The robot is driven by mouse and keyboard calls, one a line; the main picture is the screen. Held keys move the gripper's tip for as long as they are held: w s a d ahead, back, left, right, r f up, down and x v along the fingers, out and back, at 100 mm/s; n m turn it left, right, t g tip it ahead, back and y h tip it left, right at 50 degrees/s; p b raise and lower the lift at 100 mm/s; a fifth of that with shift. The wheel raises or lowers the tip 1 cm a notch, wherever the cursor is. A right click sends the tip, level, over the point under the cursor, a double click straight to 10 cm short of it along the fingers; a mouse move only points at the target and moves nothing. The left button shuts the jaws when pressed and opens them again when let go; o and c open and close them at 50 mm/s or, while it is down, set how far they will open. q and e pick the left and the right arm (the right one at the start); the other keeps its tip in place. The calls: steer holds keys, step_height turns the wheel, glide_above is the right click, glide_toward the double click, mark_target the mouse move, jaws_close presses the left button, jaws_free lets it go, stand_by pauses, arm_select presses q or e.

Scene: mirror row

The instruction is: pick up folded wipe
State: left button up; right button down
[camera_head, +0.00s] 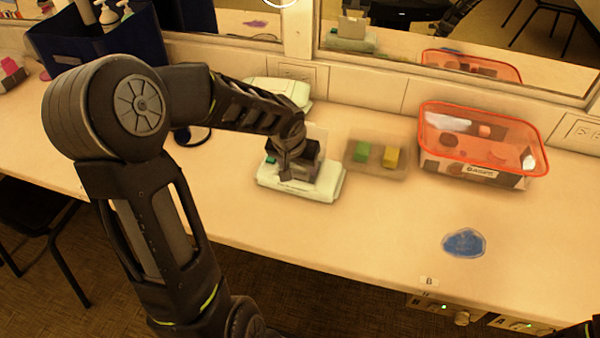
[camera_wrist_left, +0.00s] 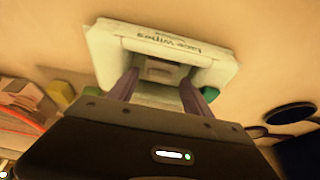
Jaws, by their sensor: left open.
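The white wipes pack (camera_head: 318,187) lies on the counter, with its printed front edge showing in the left wrist view (camera_wrist_left: 170,40). A small pale piece (camera_wrist_left: 160,69), which looks like the folded wipe, shows at the pack's middle. My left gripper (camera_head: 290,172) is pointed down at the pack. In the wrist view its two dark fingers (camera_wrist_left: 159,88) are apart, one on each side of the pale piece. I cannot tell whether they touch it. In the head view the gripper hides the pack's middle. My right gripper is not in view.
A shallow clear tray (camera_head: 373,175) with a green block (camera_head: 361,152) and a yellow block (camera_head: 391,157) is right of the pack. An orange-rimmed bin (camera_head: 482,176) stands farther right. A blue patch (camera_head: 464,242) lies near the front edge. Mirrors line the back wall.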

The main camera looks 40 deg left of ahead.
mark_target(299, 169)
arm_select(q)
steer(key=shift+w+f, duration=0.15)
steer(key=shift+f, duration=0.15)
stand_by(0.4)
steer(key=c, duration=1.1)
step_height(299, 169, up, 10)
steer(key=shift+p, duration=0.3)
